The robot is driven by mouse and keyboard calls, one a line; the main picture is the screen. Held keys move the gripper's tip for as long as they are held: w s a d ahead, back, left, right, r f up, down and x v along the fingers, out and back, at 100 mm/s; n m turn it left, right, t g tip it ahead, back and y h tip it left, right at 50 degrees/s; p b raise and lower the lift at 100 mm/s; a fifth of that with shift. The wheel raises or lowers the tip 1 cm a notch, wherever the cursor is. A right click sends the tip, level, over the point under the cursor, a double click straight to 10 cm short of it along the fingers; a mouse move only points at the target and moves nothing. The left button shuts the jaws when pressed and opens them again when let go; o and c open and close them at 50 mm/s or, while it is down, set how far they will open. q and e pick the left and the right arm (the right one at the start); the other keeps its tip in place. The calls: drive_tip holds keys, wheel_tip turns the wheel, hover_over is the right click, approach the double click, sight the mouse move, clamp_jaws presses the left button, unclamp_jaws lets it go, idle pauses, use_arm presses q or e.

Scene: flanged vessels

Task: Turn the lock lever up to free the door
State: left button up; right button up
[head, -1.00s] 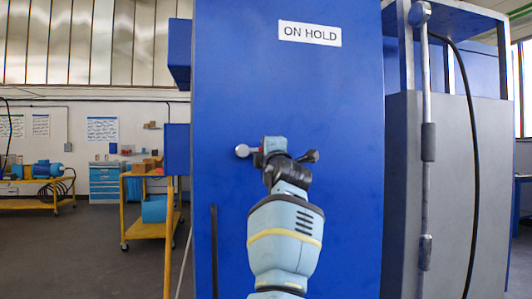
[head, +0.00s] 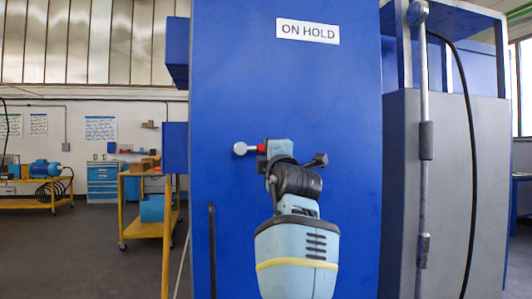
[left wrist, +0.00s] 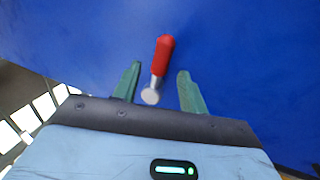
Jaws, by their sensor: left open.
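The lock lever (head: 262,149) is on the blue door face. It has a red grip and a silver round end, and lies about level in the head view, round end to the left. In the left wrist view the red grip (left wrist: 164,50) and round end (left wrist: 150,96) show close in front of the hand. My left gripper (left wrist: 160,70) is open, with its two green fingers apart on either side of the lever in the picture. Contact cannot be told. In the head view my left gripper (head: 270,150) covers part of the lever's right side. My right gripper is not in view.
The blue door (head: 340,110) carries an ON HOLD sign (head: 308,31). A dark upright handle (head: 212,250) is at its lower left. A grey cabinet with a vertical metal rod (head: 424,90) stands at right. A yellow cart (head: 145,230) stands at left on open floor.

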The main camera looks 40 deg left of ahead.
use_arm(q)
drive_tip(key=shift+v, duration=1.2)
